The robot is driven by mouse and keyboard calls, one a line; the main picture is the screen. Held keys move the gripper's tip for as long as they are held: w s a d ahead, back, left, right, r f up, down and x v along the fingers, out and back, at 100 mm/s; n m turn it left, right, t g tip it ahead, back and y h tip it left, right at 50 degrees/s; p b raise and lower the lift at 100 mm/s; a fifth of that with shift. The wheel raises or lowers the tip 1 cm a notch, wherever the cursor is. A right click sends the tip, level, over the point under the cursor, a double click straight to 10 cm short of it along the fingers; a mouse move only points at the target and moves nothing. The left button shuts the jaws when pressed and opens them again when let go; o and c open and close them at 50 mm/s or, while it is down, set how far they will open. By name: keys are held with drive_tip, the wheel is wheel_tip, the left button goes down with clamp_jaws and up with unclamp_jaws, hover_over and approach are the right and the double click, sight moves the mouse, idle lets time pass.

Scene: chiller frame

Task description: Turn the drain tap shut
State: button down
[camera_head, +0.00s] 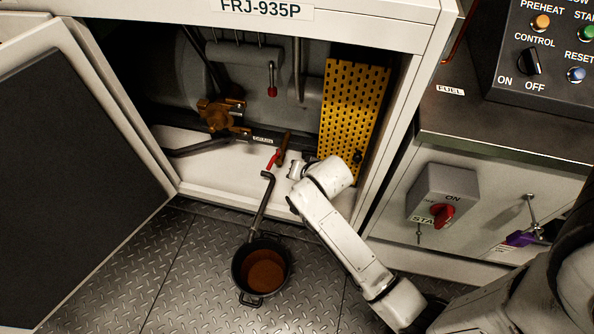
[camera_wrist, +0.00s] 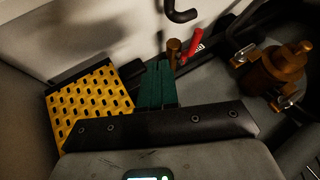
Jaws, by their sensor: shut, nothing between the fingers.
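The drain tap has a red handle (camera_head: 273,159) and a brownish body (camera_head: 283,146) at the front of the open cabinet, near a small white label. In the wrist view the red handle (camera_wrist: 195,42) stands beside the brown stem (camera_wrist: 173,52). My gripper (camera_head: 292,170) is just right of the tap. Its dark green fingers (camera_wrist: 157,82) are together and empty, with their tips close to the brown stem. I cannot tell whether they touch it. A dark drain pipe (camera_head: 262,205) runs from below the tap to a black bucket (camera_head: 238,275) holding brown liquid.
A perforated yellow panel (camera_head: 350,115) stands right of the tap. A brass valve (camera_head: 218,114) sits to the left inside the cabinet. The cabinet door (camera_head: 70,150) is open at left. A grey switch box with a red knob (camera_head: 442,214) is at right. The floor around the bucket is clear.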

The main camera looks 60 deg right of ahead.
drive_tip(key=w+f+b, duration=0.2)
drive_tip(key=w+f, duration=0.2)
drive_tip(key=w, duration=0.3)
drive_tip(key=shift+w+d, duration=0.3)
drive_tip(key=shift+d, duration=0.1)
